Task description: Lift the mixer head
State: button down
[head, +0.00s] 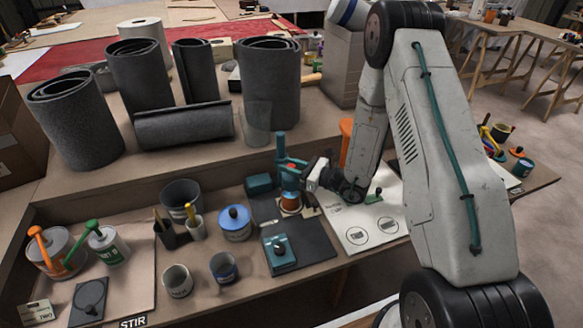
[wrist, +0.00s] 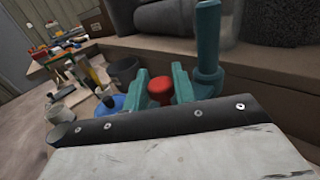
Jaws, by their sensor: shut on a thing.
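The mixer (head: 281,146) stands on the near bench in the head view, with its teal post upright. Its head has a red top (head: 291,167) and sits low beside the post, above a copper-coloured pot (head: 291,204). My gripper (head: 294,178) reaches in from the right at the mixer head. In the wrist view the two teal fingers of my gripper (wrist: 159,90) stand on either side of the red top (wrist: 160,91), shut on the mixer head. The teal post (wrist: 208,40) rises just right of them. The fingers' contact is partly hidden.
A teal box with a dark knob (head: 281,253) lies in front on a dark mat. A blue-lidded tin (head: 235,222), cups and a dark bucket (head: 181,194) stand to the left. Grey rolls (head: 185,124) line the raised shelf behind. A white printed sheet (head: 360,220) lies to the right.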

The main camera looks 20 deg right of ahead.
notch_tip(320, 180, up, 10)
jog(key=shift+r, duration=0.25)
jog(key=c, duration=1.2)
grip_release()
jog(key=shift+r, duration=0.1)
jog(key=v, duration=0.8)
jog(key=shift+a, duration=0.1)
